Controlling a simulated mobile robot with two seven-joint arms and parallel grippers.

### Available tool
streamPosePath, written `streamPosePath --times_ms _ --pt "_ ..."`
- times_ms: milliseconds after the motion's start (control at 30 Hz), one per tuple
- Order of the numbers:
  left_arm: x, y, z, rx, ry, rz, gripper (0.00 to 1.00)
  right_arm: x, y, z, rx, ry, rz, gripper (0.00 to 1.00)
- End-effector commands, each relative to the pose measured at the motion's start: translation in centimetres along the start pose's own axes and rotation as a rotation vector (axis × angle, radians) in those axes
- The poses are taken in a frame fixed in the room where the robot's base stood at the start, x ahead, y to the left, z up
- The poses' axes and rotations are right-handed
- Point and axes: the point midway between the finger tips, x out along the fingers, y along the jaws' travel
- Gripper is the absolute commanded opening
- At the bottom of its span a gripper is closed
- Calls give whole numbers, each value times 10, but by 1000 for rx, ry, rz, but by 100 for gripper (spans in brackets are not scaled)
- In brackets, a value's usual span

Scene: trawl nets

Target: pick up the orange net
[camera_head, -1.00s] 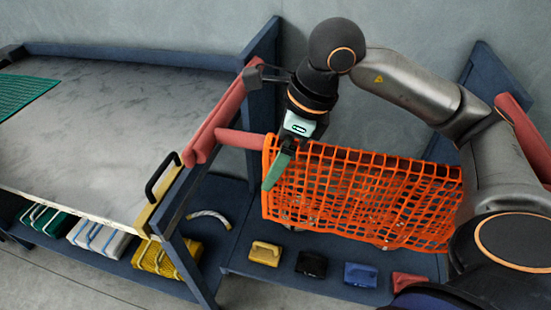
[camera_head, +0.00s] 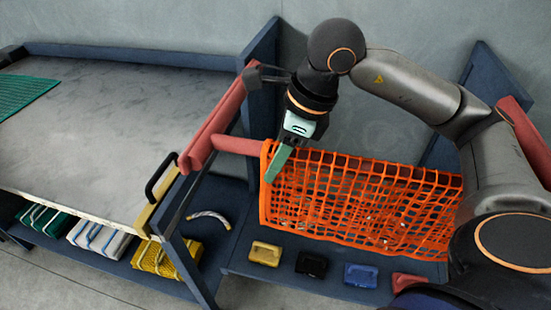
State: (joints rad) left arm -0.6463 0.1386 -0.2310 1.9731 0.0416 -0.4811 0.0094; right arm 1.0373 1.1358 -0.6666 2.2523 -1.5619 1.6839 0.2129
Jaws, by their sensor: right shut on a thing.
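The orange net (camera_head: 355,205) hangs as a wide mesh sheet over a red horizontal bar (camera_head: 240,145) on the right side of the camera_head view. My right gripper (camera_head: 279,163) is at the net's upper left corner. Its greenish fingers point down and are shut on the net's edge there. The net's right end lies close to my right arm, and part of it is hidden. My left gripper does not show.
A grey-topped table (camera_head: 110,130) stands at left, with a green net (camera_head: 22,92) on it. A yellow block with a black handle (camera_head: 157,195) is at its corner. Below the orange net, a blue shelf holds yellow (camera_head: 265,253), black (camera_head: 311,264) and blue (camera_head: 361,275) blocks.

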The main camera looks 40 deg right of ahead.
Motion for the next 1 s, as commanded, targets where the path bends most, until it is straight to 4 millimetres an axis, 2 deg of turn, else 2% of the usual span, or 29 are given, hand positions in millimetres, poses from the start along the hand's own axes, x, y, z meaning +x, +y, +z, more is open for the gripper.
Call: streamPosePath --times_ms 400,600,667,700,733,900,967,1000 --pt "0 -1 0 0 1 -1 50 0 0 0 -1 0 0 11" --pt "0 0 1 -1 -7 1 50 0 0 0 -1 0 0 10" --pt "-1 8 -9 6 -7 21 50 0 0 0 -1 0 0 10" --pt "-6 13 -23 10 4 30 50 -9 0 4 -1 -2 -1 10" --pt "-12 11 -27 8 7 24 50 -18 0 7 -1 -3 -1 10" --pt "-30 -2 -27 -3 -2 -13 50 -52 0 20 -1 -3 -1 11" --pt "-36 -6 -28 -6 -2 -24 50 -64 0 24 -1 -4 -1 6" --pt "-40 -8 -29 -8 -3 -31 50 -71 0 27 -1 -4 -1 0"
